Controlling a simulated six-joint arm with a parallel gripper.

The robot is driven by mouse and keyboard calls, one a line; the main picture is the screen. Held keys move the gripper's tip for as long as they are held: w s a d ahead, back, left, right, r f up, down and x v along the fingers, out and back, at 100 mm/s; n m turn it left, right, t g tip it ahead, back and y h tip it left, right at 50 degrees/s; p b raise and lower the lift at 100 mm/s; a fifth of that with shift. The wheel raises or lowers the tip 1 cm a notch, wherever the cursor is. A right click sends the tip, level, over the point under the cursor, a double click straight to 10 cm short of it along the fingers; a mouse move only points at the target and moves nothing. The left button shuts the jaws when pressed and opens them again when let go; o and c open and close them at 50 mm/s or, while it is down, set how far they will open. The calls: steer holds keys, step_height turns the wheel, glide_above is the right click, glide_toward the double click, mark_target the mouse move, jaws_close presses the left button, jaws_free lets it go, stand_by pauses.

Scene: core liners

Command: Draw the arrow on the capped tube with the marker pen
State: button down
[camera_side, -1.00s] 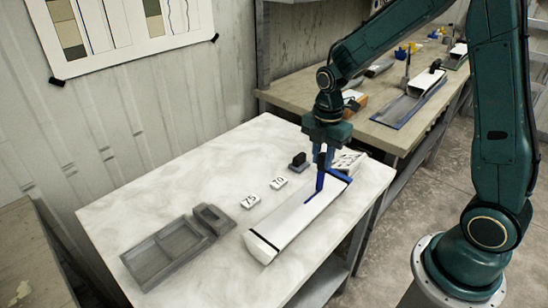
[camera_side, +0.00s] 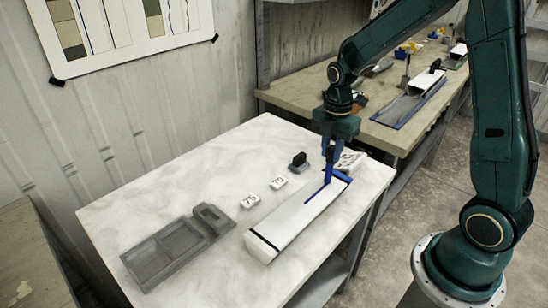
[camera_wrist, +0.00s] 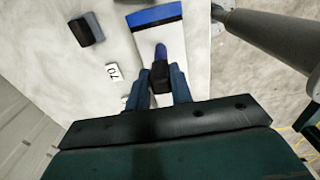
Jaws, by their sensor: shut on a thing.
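The white capped tube (camera_side: 290,225) lies lengthwise on the pale table, with a black band near its front-left end and a blue cap (camera_side: 342,176) at its far end. A thin blue line (camera_side: 313,196) runs along its top. My gripper (camera_side: 328,150) is shut on the blue and black marker pen (camera_side: 328,172), held tip down over the tube's far part. The tip appears to be at the line's far end; exact contact is too small to tell. The wrist view shows the pen (camera_wrist: 161,74) between my fingers (camera_wrist: 163,90), with the blue cap (camera_wrist: 154,17) beyond.
A grey compartment tray (camera_side: 165,255) and a grey holder (camera_side: 213,219) stand at the left. Tags marked 75 (camera_side: 249,201) and 70 (camera_side: 279,183) and a dark block (camera_side: 299,160) lie left of the tube. A white printed block (camera_side: 350,160) stands behind its far end.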

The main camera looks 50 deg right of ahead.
step_height(320, 180, up, 8)
steer(key=d, duration=0.1)
steer(key=shift+d, duration=0.35)
stand_by(1.5)
stand_by(0.9)
